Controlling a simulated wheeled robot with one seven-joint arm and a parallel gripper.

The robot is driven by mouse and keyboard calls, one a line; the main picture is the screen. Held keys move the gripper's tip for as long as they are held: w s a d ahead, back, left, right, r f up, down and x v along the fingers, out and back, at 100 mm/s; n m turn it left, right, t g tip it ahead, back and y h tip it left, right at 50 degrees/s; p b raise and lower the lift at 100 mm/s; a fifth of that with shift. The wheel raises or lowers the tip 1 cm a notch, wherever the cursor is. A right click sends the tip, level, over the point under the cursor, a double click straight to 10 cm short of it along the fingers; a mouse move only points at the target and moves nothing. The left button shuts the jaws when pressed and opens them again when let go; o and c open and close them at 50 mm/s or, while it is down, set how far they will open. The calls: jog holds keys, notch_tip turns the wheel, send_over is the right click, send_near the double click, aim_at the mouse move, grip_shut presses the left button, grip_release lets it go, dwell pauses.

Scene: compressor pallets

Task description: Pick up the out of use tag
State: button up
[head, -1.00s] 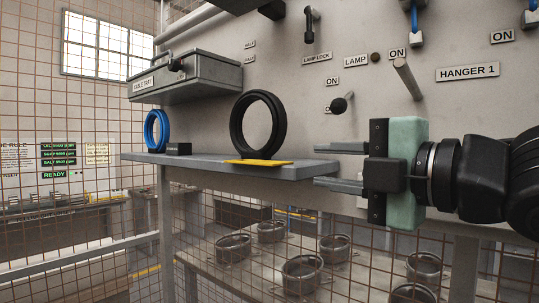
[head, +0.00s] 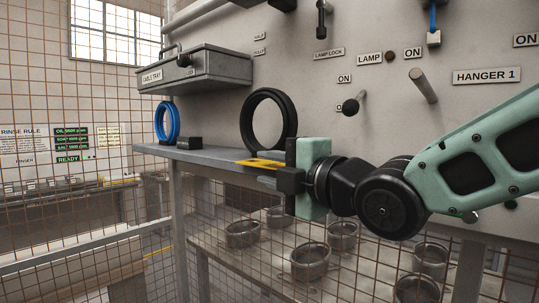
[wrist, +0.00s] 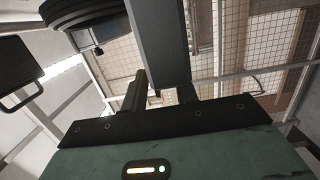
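The yellow tag (head: 258,163), which I take as the out of use tag, lies flat on the grey shelf (head: 215,156), at its front edge below the black ring. My gripper (head: 264,176) is at the shelf's front edge, pointing left, with its fingers close to the tag's right end. The fingers stand apart in the wrist view (wrist: 162,97), with the shelf's edge showing between them. The tag is not clear in the wrist view, and I cannot tell whether the fingers touch it.
A black ring (head: 248,121) and a blue ring (head: 160,123) stand on the shelf, with a small black block (head: 189,143) between them. A grey cable tray box (head: 210,72) is above. Pegs, including one near the HANGER 1 label (head: 486,76), stick out of the panel. Wire mesh is below.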

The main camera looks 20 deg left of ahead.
aim_at(266, 166)
jog(key=shift+x, duration=0.75)
jog(key=shift+c, duration=0.3)
grip_shut()
notch_tip(266, 166, up, 10)
jog(key=shift+r+b, duration=0.1)
jog(key=shift+b, duration=0.5)
